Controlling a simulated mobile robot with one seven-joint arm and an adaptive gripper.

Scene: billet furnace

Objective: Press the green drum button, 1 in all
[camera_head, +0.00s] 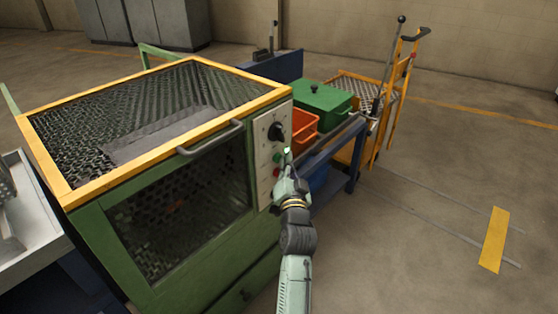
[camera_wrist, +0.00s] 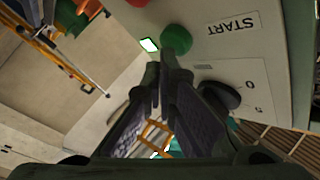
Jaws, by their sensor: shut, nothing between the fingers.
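The green button (camera_wrist: 176,38) is a round dome on the pale control panel (camera_wrist: 215,20), beside the word START, which appears upside down in the wrist view. It also shows small in the head view (camera_head: 277,158), on the panel at the right end of the green machine. My gripper (camera_wrist: 165,55) is shut and empty. Its fingertips overlap the lower edge of the green button in the wrist view; I cannot tell whether they touch it. In the head view my gripper (camera_head: 287,168) is in front of the panel, close to the buttons.
A black knob (camera_head: 276,131) sits above the button; it also shows in the wrist view (camera_wrist: 222,95). A red button (camera_head: 276,172) is below. A lit green-white lamp (camera_wrist: 149,45) is near the fingertips. A blue bench, orange bin (camera_head: 303,124) and yellow trolley (camera_head: 398,95) stand behind.

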